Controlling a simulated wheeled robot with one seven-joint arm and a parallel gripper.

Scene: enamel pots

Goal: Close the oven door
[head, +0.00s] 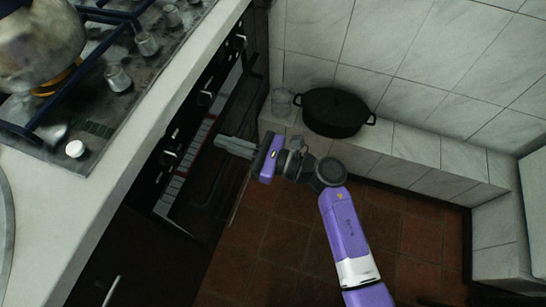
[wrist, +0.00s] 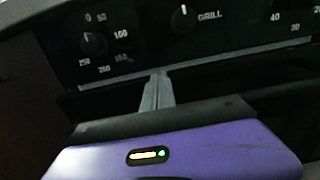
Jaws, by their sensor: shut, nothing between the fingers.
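The oven door (head: 209,187) is a dark, glossy panel below the oven's control panel, at the left of the head view. It stands partly open, tilted out at its top, and a pale striped strip shows between it and the control panel. My gripper (head: 219,142) is shut and empty, reaching left over the door's upper part. In the wrist view the closed fingers (wrist: 159,82) point at the lower edge of the black control panel (wrist: 225,32), above a dark gap. Whether the fingers touch the door or panel is unclear.
A stove top with a pot (head: 40,40) and counter (head: 120,170) lie above the oven. A black lidded pot (head: 335,112) and a glass jar (head: 282,102) stand on a low tiled ledge. The brown tiled floor (head: 290,250) is clear.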

